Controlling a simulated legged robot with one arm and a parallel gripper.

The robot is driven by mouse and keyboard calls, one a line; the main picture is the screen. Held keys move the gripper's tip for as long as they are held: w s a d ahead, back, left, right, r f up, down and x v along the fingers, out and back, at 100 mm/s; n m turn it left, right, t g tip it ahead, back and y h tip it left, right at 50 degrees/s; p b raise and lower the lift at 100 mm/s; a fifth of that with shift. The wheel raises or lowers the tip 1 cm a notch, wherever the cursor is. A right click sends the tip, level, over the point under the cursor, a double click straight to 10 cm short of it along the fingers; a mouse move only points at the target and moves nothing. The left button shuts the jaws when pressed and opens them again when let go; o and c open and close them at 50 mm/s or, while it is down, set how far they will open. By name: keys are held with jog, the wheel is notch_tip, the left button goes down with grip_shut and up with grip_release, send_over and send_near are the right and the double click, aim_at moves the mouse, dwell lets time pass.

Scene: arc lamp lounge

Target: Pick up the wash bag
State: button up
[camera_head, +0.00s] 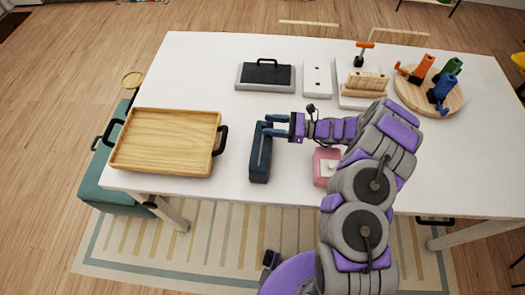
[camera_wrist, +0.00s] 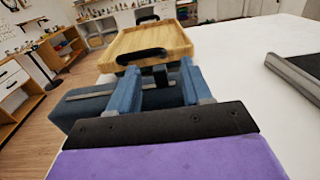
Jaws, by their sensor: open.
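The dark blue item that looks like the wash bag (camera_head: 260,165) stands on the white table, long and narrow, right of the wooden tray. It also shows in the wrist view (camera_wrist: 85,108), below and left of the fingers. My gripper (camera_head: 275,126) is at its far end, with blue fingers pointing left over it. In the wrist view the fingers (camera_wrist: 160,82) are apart, and a small dark part shows between them. I cannot tell whether the fingers touch the bag.
A wooden tray (camera_head: 165,142) with black handles lies to the left. A pink box (camera_head: 321,172) stands under my arm to the right. A black-topped board (camera_head: 266,76) lies behind. A round board (camera_head: 410,98) with coloured items is at the back right. Bare table surrounds the bag.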

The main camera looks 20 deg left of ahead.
aim_at(263, 123)
jog(key=a, duration=0.3)
jog(key=shift+s+a+f, duration=0.1)
jog(key=shift+s, duration=0.15)
jog(key=shift+d, duration=0.25)
jog(key=c, duration=0.6)
grip_shut()
jog(key=shift+a, duration=0.1)
